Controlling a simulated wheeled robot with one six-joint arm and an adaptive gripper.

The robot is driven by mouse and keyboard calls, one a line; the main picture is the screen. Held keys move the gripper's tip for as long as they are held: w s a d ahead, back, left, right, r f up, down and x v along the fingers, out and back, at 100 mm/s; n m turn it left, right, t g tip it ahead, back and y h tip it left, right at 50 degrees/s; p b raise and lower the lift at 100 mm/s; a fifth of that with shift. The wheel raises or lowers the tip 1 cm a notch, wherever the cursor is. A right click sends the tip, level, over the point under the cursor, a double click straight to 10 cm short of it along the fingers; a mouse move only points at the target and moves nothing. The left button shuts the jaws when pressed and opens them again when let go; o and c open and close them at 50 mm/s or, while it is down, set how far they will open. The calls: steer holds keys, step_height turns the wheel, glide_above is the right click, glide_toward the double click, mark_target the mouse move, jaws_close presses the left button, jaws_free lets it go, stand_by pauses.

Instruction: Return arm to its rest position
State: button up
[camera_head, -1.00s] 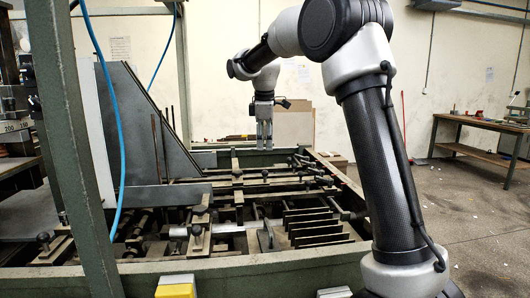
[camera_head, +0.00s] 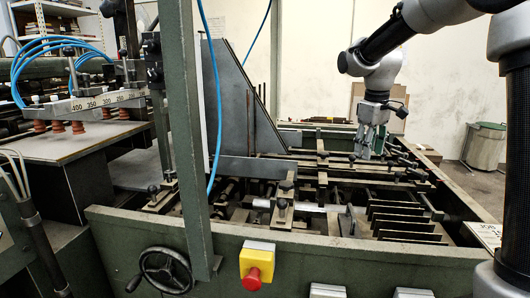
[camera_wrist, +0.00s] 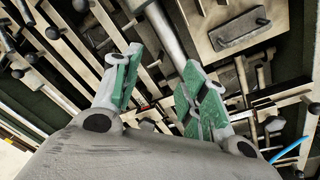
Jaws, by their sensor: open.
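My gripper (camera_head: 370,148) hangs from my arm over the right part of the green-framed feeder (camera_head: 330,252), pointing down. In the wrist view its two green-padded fingers (camera_wrist: 160,97) stand apart with nothing between them. Below the fingers are metal bars, rods and black knobs of the feeder bed. My arm comes in from the upper right of the head view, well bent. The gap between the fingertips and the feeder bars cannot be judged exactly.
A green upright post (camera_head: 182,130) with a blue hose (camera_head: 213,110) stands at the front. A grey slanted plate (camera_head: 235,95) rises left of my gripper. A red button on a yellow box (camera_head: 257,262) and a handwheel (camera_head: 164,270) are on the front. A bin (camera_head: 484,146) stands at the back right.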

steer(key=s+d+m+t, duration=0.1)
steer(key=s+d+m, duration=0.1)
steer(key=s, duration=1.3)
steer(key=s+d+m+t, duration=0.2)
steer(key=s+d+m, duration=0.1)
steer(key=s, duration=1.2)
steer(key=shift+d+f+m, duration=0.25)
steer(key=shift+m, duration=0.45)
